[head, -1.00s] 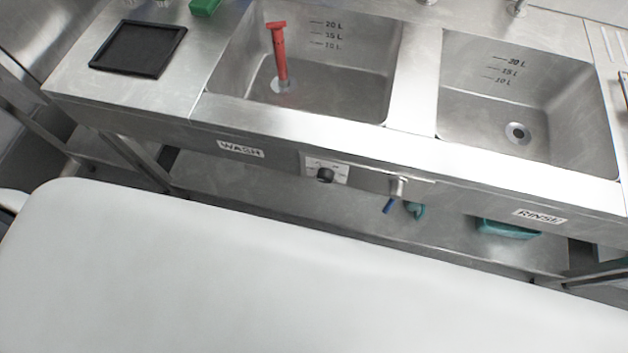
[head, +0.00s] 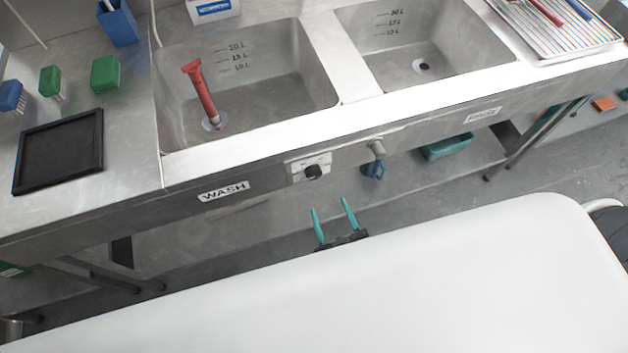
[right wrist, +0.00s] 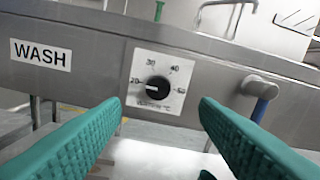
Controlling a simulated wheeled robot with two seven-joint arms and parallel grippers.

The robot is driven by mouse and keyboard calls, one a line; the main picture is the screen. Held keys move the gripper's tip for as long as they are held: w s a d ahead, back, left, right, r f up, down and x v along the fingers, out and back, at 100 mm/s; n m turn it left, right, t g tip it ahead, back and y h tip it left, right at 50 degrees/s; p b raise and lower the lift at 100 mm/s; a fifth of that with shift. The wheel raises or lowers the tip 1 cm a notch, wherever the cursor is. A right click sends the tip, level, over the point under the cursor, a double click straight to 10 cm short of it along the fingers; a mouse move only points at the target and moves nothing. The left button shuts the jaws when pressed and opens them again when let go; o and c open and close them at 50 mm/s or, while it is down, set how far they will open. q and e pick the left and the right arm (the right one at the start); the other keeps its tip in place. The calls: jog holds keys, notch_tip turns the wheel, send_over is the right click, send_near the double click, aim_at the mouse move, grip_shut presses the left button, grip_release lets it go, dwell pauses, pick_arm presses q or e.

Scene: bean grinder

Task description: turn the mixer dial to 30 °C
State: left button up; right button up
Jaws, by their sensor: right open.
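The mixer dial is a black round knob (head: 313,172) on a white plate on the sink's front panel, right of the WASH label. In the right wrist view the knob (right wrist: 158,88) is ringed by marks 20, 30, 40 and 50. Its pale pointer line points left, close to the 20 mark. My right gripper (head: 330,204) has teal fingers and is open and empty, below and in front of the dial. In the right wrist view its fingertips (right wrist: 162,103) flank the dial on both sides, apparently without touching it. My left gripper is not in view.
A metal pipe (head: 377,148) with a blue end sticks out right of the dial. Above are the wash basin (head: 262,110) with a red upright tube (head: 202,92) and the rinse basin (head: 440,60). A black tray (head: 60,152) lies at left. A teal container (head: 447,146) sits on the lower shelf.

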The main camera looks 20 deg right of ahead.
aim_at(315, 176)
jog(key=w, duration=0.8)
jog(key=shift+w+a, duration=0.25)
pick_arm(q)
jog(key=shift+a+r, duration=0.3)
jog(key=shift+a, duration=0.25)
pick_arm(e)
jog(key=c, duration=1)
pick_arm(q)
jog(key=shift+p, duration=0.3)
pick_arm(e)
jog(key=shift+o, duration=0.2)
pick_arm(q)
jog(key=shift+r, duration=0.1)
